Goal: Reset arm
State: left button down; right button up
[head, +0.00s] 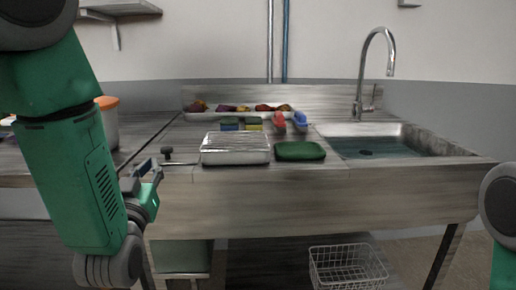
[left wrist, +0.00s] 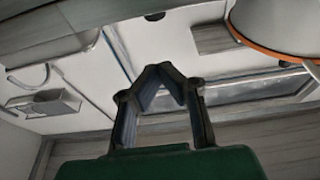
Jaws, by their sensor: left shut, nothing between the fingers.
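My left gripper (head: 150,182) shows in the head view in front of the counter's front edge, at the left. In the left wrist view the same gripper (left wrist: 163,72) has its fingertips together and nothing between them. My left arm, green and grey, comes down along the left side of the head view. My right gripper is out of view; only a part of my right arm shows at the right edge.
A steel counter (head: 310,205) has a sink (head: 375,148) with water and a tap (head: 362,75). A wire basket (head: 346,266) sits below. A white orange-rimmed pot (head: 107,125) stands left.

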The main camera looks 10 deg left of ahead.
pick_arm(q)
jog(key=s+d+f+m+g+h+p, duration=0.1)
jog(key=s+f+g, duration=0.2)
jog(key=f, duration=0.5)
jog(key=s+f+g+h+p, duration=0.1)
jog(key=s+f+g+p, duration=0.2)
jog(key=f, duration=0.4)
jog(key=s+d+f+m+g+h, duration=0.1)
jog(key=s+f+g, duration=0.25)
jog(key=f, duration=0.45)
pick_arm(e)
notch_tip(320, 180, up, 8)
jog(key=p, duration=0.3)
jog(key=shift+p, duration=0.35)
pick_arm(q)
jog(key=s+f+g+h, duration=0.1)
jog(key=s+f+g, duration=0.4)
jog(key=s, duration=0.6)
jog(key=s+d+f+m+g, duration=0.1)
jog(key=s+f+g, duration=0.4)
jog(key=s, duration=0.7)
jog(key=shift+d+f+m+h, duration=0.3)
jog(key=shift+f+h, duration=0.1)
jog(key=shift+f, duration=0.5)
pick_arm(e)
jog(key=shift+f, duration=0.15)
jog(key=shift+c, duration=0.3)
